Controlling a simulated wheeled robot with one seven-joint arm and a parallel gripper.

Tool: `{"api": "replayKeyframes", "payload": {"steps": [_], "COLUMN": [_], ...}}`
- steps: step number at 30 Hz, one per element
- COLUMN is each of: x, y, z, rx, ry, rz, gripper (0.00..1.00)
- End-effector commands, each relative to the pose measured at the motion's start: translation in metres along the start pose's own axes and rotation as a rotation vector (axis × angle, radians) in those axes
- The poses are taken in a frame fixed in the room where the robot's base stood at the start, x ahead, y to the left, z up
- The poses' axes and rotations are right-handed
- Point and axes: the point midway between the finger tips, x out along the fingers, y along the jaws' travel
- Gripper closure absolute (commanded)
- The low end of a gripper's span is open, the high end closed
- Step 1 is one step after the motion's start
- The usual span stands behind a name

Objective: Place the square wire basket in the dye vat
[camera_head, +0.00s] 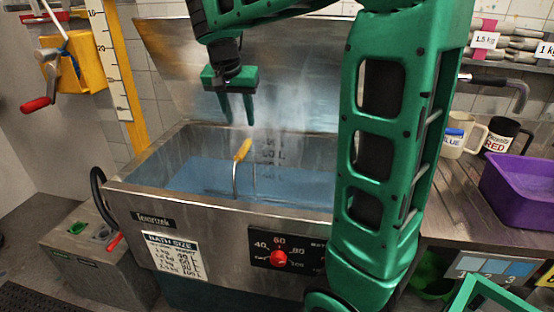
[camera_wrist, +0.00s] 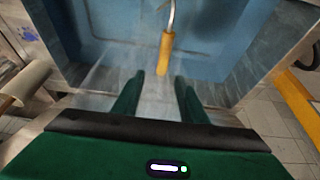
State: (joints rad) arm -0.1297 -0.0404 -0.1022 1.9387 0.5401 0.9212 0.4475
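The dye vat (camera_head: 150,197) is a steel tank with a raised lid, holding blue liquid; its interior (camera_wrist: 110,22) fills the upper wrist view. A bent metal handle with a yellow grip (camera_head: 243,149) rises from the liquid. The grip also shows in the wrist view (camera_wrist: 165,53), just beyond my fingertips. My gripper (camera_head: 238,121) is above the vat, pointing down, with its fingers (camera_wrist: 159,82) apart, empty and clear of the grip.
Steam rises over the vat. A control panel with a red knob (camera_head: 279,258) is on its front. A purple tub (camera_head: 520,188) and two mugs (camera_head: 502,136) stand on the right counter. A yellow box with a red-handled crank (camera_head: 75,62) hangs at left.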

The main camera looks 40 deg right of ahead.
Motion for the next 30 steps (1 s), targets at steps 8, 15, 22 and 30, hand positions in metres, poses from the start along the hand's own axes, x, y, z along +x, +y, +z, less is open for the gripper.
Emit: {"api": "replayKeyframes", "payload": {"steps": [8,15,22,30], "x": [0.018,0.037,0.044,0.044], "y": [0.111,0.214,0.245,0.246], "z": [0.052,0.159,0.22,0.225], "rx": [-0.108,-0.261,-0.336,-0.344], "ry": [-0.129,-0.309,-0.389,-0.396], "rz": [0.025,-0.021,-0.072,-0.077], "gripper": [0.61,0.61,0.61,0.61]}}
